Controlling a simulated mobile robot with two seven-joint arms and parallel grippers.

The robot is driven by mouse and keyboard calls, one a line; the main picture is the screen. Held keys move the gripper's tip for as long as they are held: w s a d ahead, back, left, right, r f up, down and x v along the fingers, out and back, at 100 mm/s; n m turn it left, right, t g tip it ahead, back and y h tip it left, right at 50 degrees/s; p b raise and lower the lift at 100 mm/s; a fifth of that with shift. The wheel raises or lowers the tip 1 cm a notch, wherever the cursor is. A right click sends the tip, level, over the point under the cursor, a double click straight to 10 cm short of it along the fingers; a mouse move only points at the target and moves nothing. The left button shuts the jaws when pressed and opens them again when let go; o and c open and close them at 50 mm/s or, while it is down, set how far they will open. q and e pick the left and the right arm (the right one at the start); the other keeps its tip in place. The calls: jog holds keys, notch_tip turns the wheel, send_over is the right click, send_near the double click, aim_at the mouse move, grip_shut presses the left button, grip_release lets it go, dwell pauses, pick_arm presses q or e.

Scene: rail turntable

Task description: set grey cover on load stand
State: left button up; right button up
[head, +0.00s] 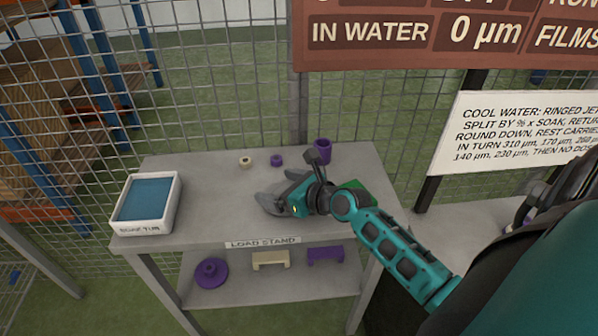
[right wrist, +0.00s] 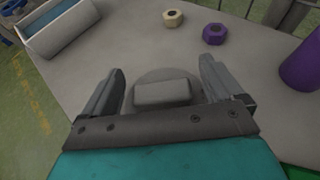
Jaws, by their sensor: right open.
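The load stand (head: 205,215) is a grey table with its name on a label along the front edge. In the right wrist view, the grey cover (right wrist: 145,103) is a round grey disc with a raised block handle (right wrist: 162,93), and it appears to rest flat on the stand top. My right gripper (right wrist: 162,72) is open over the cover, with one finger on each side of the handle and a gap at both sides. In the head view the right gripper (head: 272,201) is low over the stand, and I cannot make out the cover clearly there. My left gripper is not in view.
A white soak tub (head: 150,220) with blue liquid stands at the left end. Several parts, including a purple flanged piece (head: 210,273), lie on the lower shelf.

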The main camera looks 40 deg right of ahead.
jog(key=p+v, duration=0.1)
jog(key=v, duration=1)
jog(key=shift+s+a+f+n, duration=0.1)
jog(key=shift+s+a+n, duration=0.05)
jog(key=shift+a+n, duration=0.3)
jog(key=s+a+f+n+g+y, duration=0.1)
jog(key=s+a+f+n+g, duration=0.2)
jog(key=n, duration=0.6)
jog(key=s+a+n+g, duration=0.2)
jog(key=s+a+n, duration=0.1)
jog(key=a+n, duration=0.4)
jog(key=s+n+g+h, duration=0.45)
jog(key=s+n, duration=0.45)
jog(key=n, duration=0.9)
jog(key=w+a+f+n+t+y, duration=0.1)
jog(key=w+a+f+t+y, duration=0.1)
jog(key=w+f+t, duration=0.5)
jog(key=shift+a+f, duration=0.5)
jog(key=shift+f, duration=0.2)
